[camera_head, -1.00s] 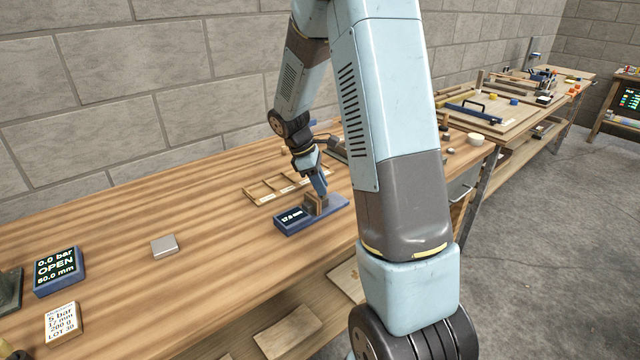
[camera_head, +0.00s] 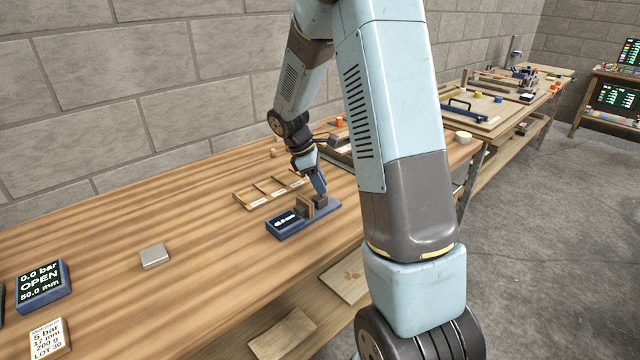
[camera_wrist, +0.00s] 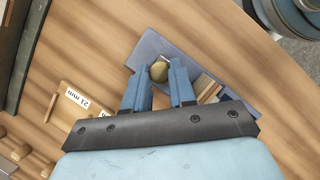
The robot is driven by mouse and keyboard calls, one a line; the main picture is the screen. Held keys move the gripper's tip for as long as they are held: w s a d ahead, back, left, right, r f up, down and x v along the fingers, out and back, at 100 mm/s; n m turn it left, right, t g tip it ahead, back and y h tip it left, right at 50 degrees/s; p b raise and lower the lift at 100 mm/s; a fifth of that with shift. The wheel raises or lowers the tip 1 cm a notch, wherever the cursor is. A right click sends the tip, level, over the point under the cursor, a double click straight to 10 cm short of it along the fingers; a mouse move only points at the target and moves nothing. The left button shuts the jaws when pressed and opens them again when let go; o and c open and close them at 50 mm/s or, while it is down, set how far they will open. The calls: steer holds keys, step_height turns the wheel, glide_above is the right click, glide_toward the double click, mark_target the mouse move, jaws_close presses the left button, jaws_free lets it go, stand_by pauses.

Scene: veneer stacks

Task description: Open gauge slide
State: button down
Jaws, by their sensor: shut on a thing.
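The thickness gauge has a blue base (camera_head: 290,228) with a lit readout (camera_head: 285,221), near the front edge of the bench. The readout digits are too small to read surely. A light wooden piece (camera_head: 306,206) stands on the base beside the readout. The dark slide block (camera_head: 320,200) is to its right, with a small gap between them. My gripper (camera_head: 321,191) points down at the slide block. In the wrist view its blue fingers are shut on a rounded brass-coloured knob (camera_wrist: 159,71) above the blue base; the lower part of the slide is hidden.
A wooden tray (camera_head: 270,192) with labelled compartments lies just behind the gauge. A grey metal block (camera_head: 154,256), a blue display (camera_head: 42,286) and a label card (camera_head: 46,340) are on the left. Bare bench lies between the grey block and the gauge.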

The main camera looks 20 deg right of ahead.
steer(key=shift+w+d+r, duration=0.1)
steer(key=shift+w+d, duration=0.05)
steer(key=shift+d, duration=0.1)
steer(key=c, duration=1.2)
jaws_free()
steer(key=shift+d, duration=0.1)
steer(key=shift+v, duration=6.8)
